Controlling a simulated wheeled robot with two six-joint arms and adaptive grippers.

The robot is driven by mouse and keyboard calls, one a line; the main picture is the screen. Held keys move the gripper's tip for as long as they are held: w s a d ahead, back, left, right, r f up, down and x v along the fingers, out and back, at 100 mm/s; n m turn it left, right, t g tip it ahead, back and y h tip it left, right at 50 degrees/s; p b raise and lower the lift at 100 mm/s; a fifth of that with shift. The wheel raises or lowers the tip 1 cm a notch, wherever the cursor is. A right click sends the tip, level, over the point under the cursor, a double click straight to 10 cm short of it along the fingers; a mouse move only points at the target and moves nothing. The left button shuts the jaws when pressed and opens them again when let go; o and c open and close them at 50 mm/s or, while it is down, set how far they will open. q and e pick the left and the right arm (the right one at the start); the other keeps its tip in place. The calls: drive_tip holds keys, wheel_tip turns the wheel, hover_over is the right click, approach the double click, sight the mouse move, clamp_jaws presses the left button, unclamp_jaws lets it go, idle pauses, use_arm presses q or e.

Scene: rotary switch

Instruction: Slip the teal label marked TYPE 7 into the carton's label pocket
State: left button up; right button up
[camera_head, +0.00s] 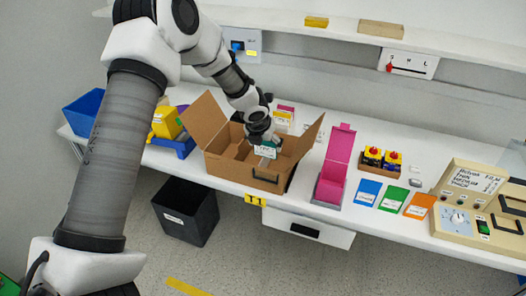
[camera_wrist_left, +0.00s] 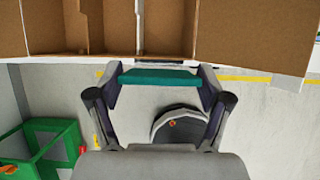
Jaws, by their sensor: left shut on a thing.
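The open brown carton (camera_head: 222,167) stands on the table with its flaps spread. A dark-edged bracket (camera_head: 266,177) shows on its front face; I cannot tell for sure that it is the label pocket. My left gripper (camera_head: 263,141) is over the carton's front side, shut on the teal label (camera_head: 266,152), whose white printed part faces the head camera; the print is too small to read. In the left wrist view the teal label (camera_wrist_left: 158,77) spans between the two fingers, close to the carton's wall (camera_wrist_left: 168,28). I cannot tell whether it touches the carton. My right gripper is out of view.
A magenta holder (camera_head: 332,183) stands right of the carton, with blue (camera_head: 367,192), green (camera_head: 393,199) and orange (camera_head: 419,206) cards beyond. A blue bin with yellow boxes (camera_head: 167,122) is at left. A black bin (camera_head: 187,212) stands on the floor below.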

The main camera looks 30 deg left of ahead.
sight(265, 154)
use_arm(q)
drive_tip(key=shift+w+r+p, duration=0.15)
drive_tip(key=shift+w+p, duration=0.05)
drive_tip(key=shift+p, duration=0.15)
wheel_tip(265, 154, down, 6)
drive_tip(key=b, duration=0.5)
drive_tip(key=shift+w, duration=0.1)
drive_tip(key=shift+p, duration=0.5)
idle(1.3)
drive_tip(key=shift+f+b, duration=2)
drive_tip(key=shift+f, duration=0.4)
drive_tip(key=o, duration=0.7)
